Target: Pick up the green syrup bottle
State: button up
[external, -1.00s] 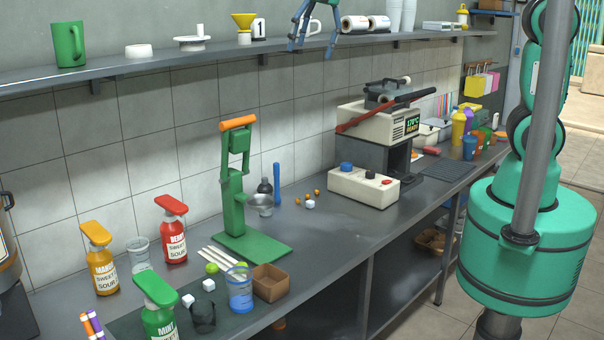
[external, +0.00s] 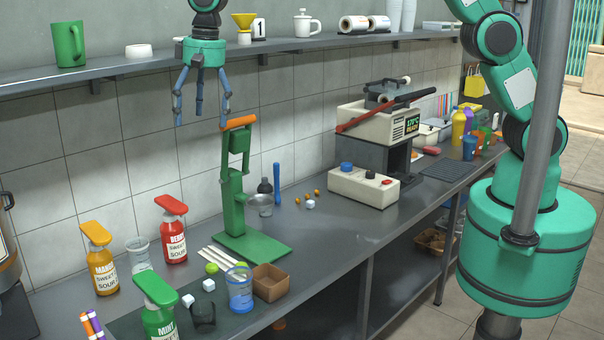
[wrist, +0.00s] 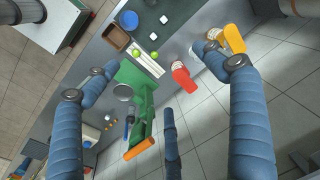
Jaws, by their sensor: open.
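The green syrup bottle (external: 158,318), with a green spray-style top and a MINT label, stands upright at the counter's front left, its base cut off by the picture edge. I cannot make it out in the wrist view. My gripper (external: 202,118) is open and empty, its blue fingers pointing down. It hangs high above the counter, below shelf level and near the top of the green press, well above and behind the bottle. In the wrist view the spread fingers of my gripper (wrist: 165,80) have nothing between them.
A yellow-orange bottle (external: 103,270) and a red bottle (external: 173,240) stand behind the green one. The green press (external: 237,200) rises with its orange handle close to my fingers. A blue cup (external: 240,292), dark cup (external: 203,315) and brown box (external: 269,282) stand to the bottle's right. The shelf (external: 120,72) runs behind.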

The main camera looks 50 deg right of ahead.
jog(key=s+a+f, duration=0.3)
jog(key=a+f, duration=0.8)
jog(key=a, duration=0.2)
jog(key=g+h, duration=0.1)
send_over(155, 279)
notch_tip(155, 279, down, 9)
jog(key=shift+a+f, duration=0.15)
jog(key=shift+a, duration=0.1)
jog(key=shift+f, duration=0.15)
jog(key=shift+f+p, duration=0.3)
jog(key=shift+f, duration=3.85)
jog(key=shift+f, duration=0.1)
jog(key=shift+w+d+f+p, duration=0.1)
jog(key=shift+f+p, duration=0.1)
jog(key=shift+f, duration=0.65)
jog(key=shift+s+d+f+p, duration=0.1)
jog(key=shift+f+p, duration=0.1)
jog(key=shift+f, duration=0.6)
jog(key=shift+w+d+f+p, duration=0.1)
jog(key=shift+f+p, duration=0.1)
jog(key=shift+f, duration=0.65)
